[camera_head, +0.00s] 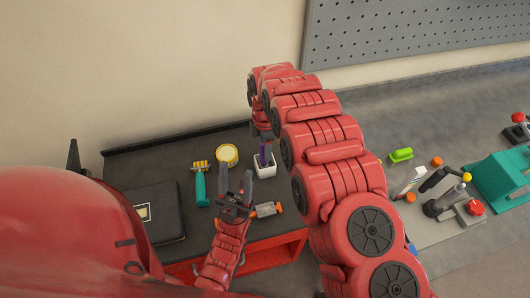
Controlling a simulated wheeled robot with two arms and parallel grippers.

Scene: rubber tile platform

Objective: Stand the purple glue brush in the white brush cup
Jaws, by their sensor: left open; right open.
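The purple glue brush (263,152) stands upright in the white brush cup (264,170), its handle rising above the rim. My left gripper (236,182) is open and empty, its fingers pointing up the picture just left of the cup. My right arm arches over the bench, and its gripper (263,134) points down just above the brush handle. Its fingers are small and partly hidden; I see no contact with the brush.
A yellow-rimmed round tin (227,154), a teal-handled roller (201,186) and a black book (158,214) lie to the left. An orange-tipped tool (265,210) lies by my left gripper. A teal machine (498,178) and small parts stand at right.

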